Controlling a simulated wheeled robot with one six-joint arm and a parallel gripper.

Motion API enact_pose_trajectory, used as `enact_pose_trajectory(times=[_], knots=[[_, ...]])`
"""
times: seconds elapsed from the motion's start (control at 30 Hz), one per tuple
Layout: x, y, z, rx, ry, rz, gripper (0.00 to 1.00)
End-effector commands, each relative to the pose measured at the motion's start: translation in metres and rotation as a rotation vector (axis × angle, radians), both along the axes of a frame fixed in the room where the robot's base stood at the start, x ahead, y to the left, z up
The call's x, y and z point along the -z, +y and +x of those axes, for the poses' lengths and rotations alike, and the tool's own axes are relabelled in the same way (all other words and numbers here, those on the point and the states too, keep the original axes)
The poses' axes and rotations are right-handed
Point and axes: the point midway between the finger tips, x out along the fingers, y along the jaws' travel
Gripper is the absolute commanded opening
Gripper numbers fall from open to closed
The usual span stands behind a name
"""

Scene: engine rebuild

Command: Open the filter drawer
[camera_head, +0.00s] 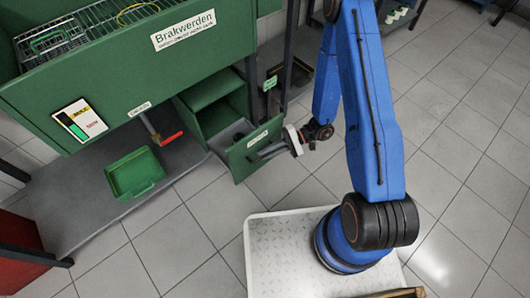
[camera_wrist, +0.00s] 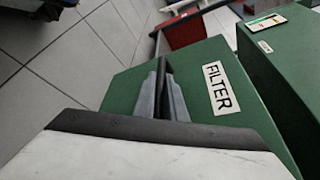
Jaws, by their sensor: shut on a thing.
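The green filter drawer (camera_head: 240,169) stands out from the lower part of the green cabinet in the head view, with its open top showing. In the wrist view the drawer front (camera_wrist: 205,62) fills the middle and carries a white FILTER label (camera_wrist: 220,88). My gripper (camera_head: 262,153) is at the drawer's front. In the wrist view my gripper's fingers (camera_wrist: 166,92) are close together against the front, left of the label. A dark thing (camera_head: 239,136) shows inside the drawer, too small to make out.
A green workbench (camera_head: 120,85) labelled Brakwerden stands at the left. A red-handled lever (camera_head: 171,138) hangs under it. A green tray (camera_head: 135,174) lies on the grey lower shelf (camera_head: 75,215). Tiled floor (camera_head: 210,235) is clear in front of the drawer.

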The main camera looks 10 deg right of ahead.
Motion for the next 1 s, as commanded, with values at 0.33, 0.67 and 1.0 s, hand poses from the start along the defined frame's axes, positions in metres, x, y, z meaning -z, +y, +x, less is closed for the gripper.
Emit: enact_pose_trajectory(times=[0.33,0.67,1.0], knots=[[0.0,0.0,0.001,0.001,-0.002,-0.001,0.29],[-0.001,-0.006,0.003,0.003,-0.002,0.0,0.29],[-0.012,-0.051,0.016,0.006,-0.003,-0.001,0.29]])
